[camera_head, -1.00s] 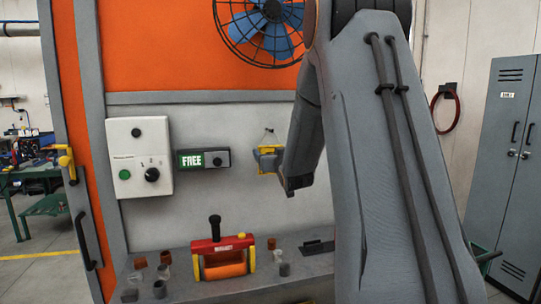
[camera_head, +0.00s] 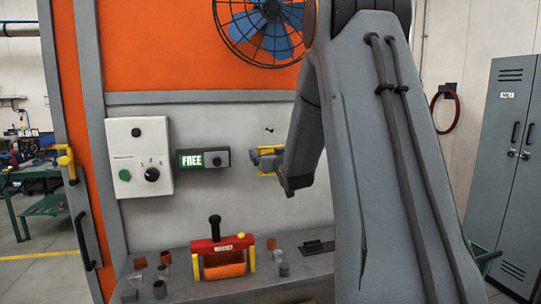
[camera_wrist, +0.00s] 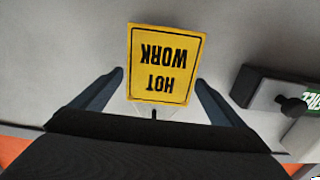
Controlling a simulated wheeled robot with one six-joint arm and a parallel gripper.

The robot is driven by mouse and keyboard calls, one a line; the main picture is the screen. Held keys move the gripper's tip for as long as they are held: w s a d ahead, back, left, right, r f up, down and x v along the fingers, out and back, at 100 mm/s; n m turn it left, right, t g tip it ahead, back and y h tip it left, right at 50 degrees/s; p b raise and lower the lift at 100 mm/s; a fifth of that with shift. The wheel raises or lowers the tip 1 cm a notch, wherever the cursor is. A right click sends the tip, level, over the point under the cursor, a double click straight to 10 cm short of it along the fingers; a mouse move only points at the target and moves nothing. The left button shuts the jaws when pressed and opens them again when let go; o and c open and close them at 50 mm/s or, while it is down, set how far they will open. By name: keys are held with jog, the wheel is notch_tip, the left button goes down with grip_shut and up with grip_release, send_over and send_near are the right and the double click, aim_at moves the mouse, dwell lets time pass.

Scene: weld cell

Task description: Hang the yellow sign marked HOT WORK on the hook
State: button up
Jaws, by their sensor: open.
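The yellow HOT WORK sign (camera_wrist: 166,65) appears upside down and slightly tilted in the wrist view, in front of the grey panel. My gripper (camera_wrist: 158,82) is open, with one finger on each side of the sign and a gap at both edges. In the head view the sign (camera_head: 268,174) is mostly hidden behind my gripper (camera_head: 266,158). The small dark hook (camera_head: 268,130) sticks out of the panel above it. A dark pin-like tip also shows by the sign's edge in the wrist view. No cord is visible between sign and hook.
A box with a green FREE display (camera_head: 203,159) and a white control box (camera_head: 139,157) are on the panel to the left. Below, a shelf (camera_head: 200,291) carries a red and yellow tool holder (camera_head: 222,258) and several small cups. A fan (camera_head: 268,25) is above.

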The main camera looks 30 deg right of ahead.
jog(key=shift+b+v, duration=1.5)
jog(key=shift+v, duration=2.4)
jog(key=s+a+f+g+y, duration=0.1)
jog(key=s+a+f+g, duration=0.2)
jog(key=a+f, duration=0.25)
jog(key=s+a+f+n+g+y, duration=0.1)
jog(key=s+a+f+g, duration=0.2)
jog(key=f, duration=0.4)
jog(key=s+a+f+g+y, duration=0.1)
jog(key=s+a+f+g, duration=0.15)
jog(key=a+f, duration=0.3)
jog(key=s+a+f+n+g, duration=0.1)
jog(key=s+a+f+g, duration=0.2)
jog(key=s, duration=0.7)
jog(key=s+a+f+g+y+b, duration=0.1)
jog(key=s+a+f+g, duration=0.3)
jog(key=s+a+f, duration=0.3)
jog(key=s, duration=0.3)
jog(key=shift+s+a+f+n, duration=0.2)
jog(key=shift+s+a+n, duration=0.1)
jog(key=shift+s+n, duration=0.1)
